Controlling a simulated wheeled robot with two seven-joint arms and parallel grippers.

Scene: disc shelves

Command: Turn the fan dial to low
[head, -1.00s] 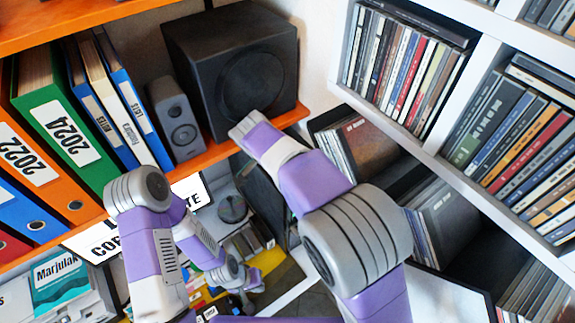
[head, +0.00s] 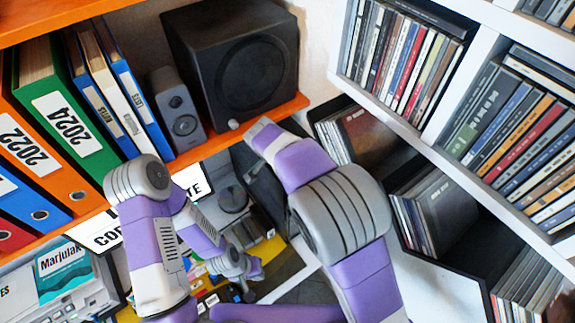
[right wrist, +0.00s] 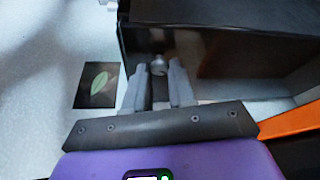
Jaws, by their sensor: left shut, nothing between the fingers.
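A small silver knob (right wrist: 159,65) shows in the right wrist view on a glossy black box, just beyond my right fingertips. A similar small silver knob (head: 234,124) sits low on the front of the black speaker box (head: 190,40) in the head view. I cannot read any marks on it. My right gripper (right wrist: 158,74) is open, its two fingers apart with the knob seen between them; I cannot tell if they touch it. My left gripper (head: 242,291) is low, shut and empty. No fan is clearly recognisable.
An orange shelf (head: 290,104) carries the speaker box, a small grey speaker (head: 179,110) and several binders (head: 65,115). White shelves (head: 410,125) packed with disc cases stand on the right. A small dark card with a leaf (right wrist: 97,86) shows left in the right wrist view.

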